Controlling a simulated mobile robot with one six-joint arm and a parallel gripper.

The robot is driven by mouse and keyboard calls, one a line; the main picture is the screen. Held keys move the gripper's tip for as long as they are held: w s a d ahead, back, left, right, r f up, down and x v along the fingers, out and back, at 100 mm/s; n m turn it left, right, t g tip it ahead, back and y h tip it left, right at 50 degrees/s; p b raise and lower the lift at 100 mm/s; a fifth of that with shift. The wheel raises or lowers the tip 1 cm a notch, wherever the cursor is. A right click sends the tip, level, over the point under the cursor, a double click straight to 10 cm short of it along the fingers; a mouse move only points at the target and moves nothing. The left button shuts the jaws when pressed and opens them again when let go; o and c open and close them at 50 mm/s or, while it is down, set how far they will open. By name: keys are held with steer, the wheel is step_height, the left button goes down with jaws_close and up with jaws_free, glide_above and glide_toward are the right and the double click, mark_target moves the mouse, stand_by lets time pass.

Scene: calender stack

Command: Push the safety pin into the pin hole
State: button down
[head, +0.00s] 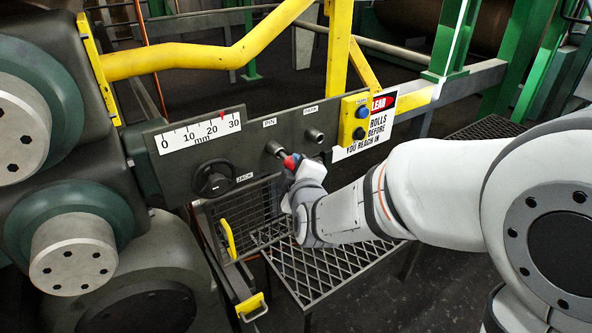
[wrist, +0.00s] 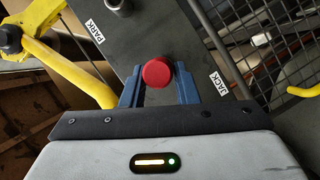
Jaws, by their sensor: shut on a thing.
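The safety pin shows its red knob (head: 289,162) in the head view, in line with the grey pin hole boss (head: 274,148) under the PIN label. In the wrist view the round red knob (wrist: 157,73) sits between my two blue fingers. My gripper (head: 296,163) is shut on the knob, in front of the dark plate (head: 180,150). The shank is mostly hidden, so I cannot tell how deep the pin is. The PARK socket (head: 315,135) stands to the upper right with no knob in it; it also shows at the top of the wrist view (wrist: 118,5).
A black handwheel (head: 213,178) labelled JACK is left of the pin. A yellow button box (head: 354,119) and a warning sign (head: 368,132) are to the right. A mesh guard (head: 245,215) with a yellow handle (head: 228,240) lies below. Large rolls stand at left.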

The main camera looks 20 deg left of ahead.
mark_target(287, 164)
steer(key=shift+w+a, duration=1.15)
steer(key=shift+a, duration=0.25)
steer(key=c, duration=1)
jaws_free()
steer(key=shift+c, duration=0.2)
steer(key=shift+o, duration=0.5)
steer(key=shift+o, duration=0.9)
steer(key=s+d+b, duration=0.1)
steer(key=s+d, duration=0.3)
steer(key=d, duration=0.1)
steer(key=shift+s+d, duration=0.2)
steer(key=shift+s, duration=0.1)
